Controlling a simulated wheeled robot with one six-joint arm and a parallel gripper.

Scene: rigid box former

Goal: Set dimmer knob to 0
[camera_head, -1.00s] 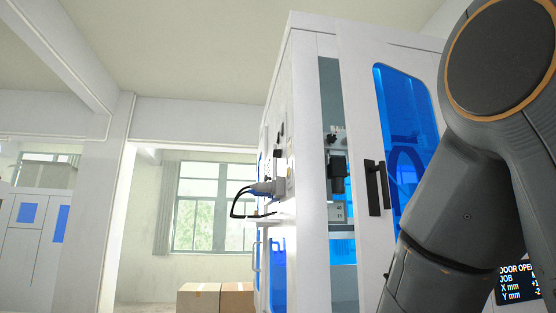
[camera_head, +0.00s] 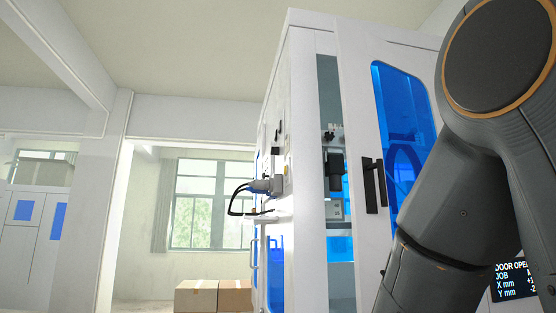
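The white machine cabinet (camera_head: 308,45) stands right of centre. Its narrow left side carries small dark controls (camera_head: 278,132), seen at a steep angle. A small dark knob-like part (camera_head: 329,135) shows inside, through the gap beside the blue-windowed door (camera_head: 369,75). I cannot tell which of these, if any, is the dimmer knob, and no setting can be read. My gripper is out of view; only my dark arm links fill the right side and cover part of the door.
A grey plug with black cables (camera_head: 264,186) juts from the cabinet's left side. The door has a black handle (camera_head: 374,185). A display (camera_head: 515,281) at lower right reads "DOOR OPE", cut off. Cardboard boxes (camera_head: 196,297) sit at the bottom. Another cabinet (camera_head: 30,240) stands far left.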

